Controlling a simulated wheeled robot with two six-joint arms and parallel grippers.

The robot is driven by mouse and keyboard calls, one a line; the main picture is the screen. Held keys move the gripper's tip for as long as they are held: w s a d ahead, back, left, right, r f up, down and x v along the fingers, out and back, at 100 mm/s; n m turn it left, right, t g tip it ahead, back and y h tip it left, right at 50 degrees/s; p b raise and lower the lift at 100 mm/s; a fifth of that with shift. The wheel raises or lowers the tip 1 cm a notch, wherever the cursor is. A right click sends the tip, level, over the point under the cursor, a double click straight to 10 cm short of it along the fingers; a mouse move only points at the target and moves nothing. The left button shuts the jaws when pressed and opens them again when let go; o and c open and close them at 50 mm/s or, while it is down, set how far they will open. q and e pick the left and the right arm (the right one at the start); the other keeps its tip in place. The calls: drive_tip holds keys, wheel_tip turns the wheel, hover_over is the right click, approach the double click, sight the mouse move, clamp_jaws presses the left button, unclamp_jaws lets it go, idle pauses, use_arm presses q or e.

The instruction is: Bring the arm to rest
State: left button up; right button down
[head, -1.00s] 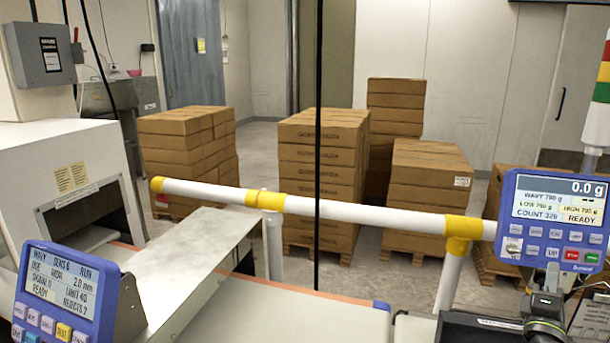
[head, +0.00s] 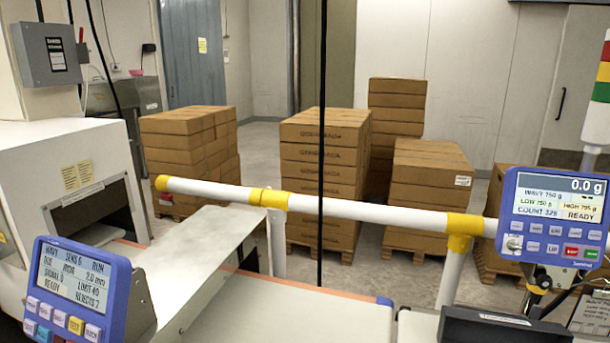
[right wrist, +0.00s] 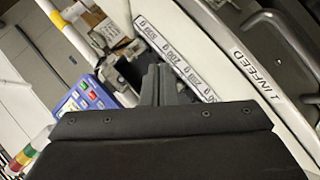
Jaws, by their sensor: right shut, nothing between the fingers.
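My right gripper (right wrist: 163,82) shows in the right wrist view, its two dark fingers closed together with nothing between them. Its broad black body fills the bottom of that view. The fingers point toward a white edge with a row of printed labels (right wrist: 180,65) and a strip marked INFEED (right wrist: 265,75); I cannot tell whether they touch anything. In the head view a black block (head: 495,328) sits at the lower right edge; I cannot tell whether it is part of my arm. My left gripper is in neither view.
A white rail with yellow joints (head: 350,212) crosses in front. A blue weigher display (head: 555,215) reads 0.0 g at right; another blue panel (head: 75,290) stands lower left. A pale belt (head: 290,318) lies between them. Stacked cartons (head: 325,165) stand behind the rail.

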drive_tip(key=s+a+f+m+g+y, duration=0.2)
drive_tip(key=s+a+f+y, duration=0.15)
drive_tip(key=s+a, duration=0.35)
drive_tip(key=s+a+f+m+g+y, duration=0.1)
drive_tip(key=s+a+f+g+y, duration=0.2)
drive_tip(key=s+a, duration=0.45)
drive_tip(key=d+f, duration=0.3)
drive_tip(key=f, duration=2)
drive_tip(key=s+a+f+g+y, duration=0.1)
drive_tip(key=s+f+g, duration=0.1)
drive_tip(key=s+f, duration=1.4)
drive_tip(key=shift+f, duration=0.2)
drive_tip(key=shift+s, duration=0.2)
idle(0.4)
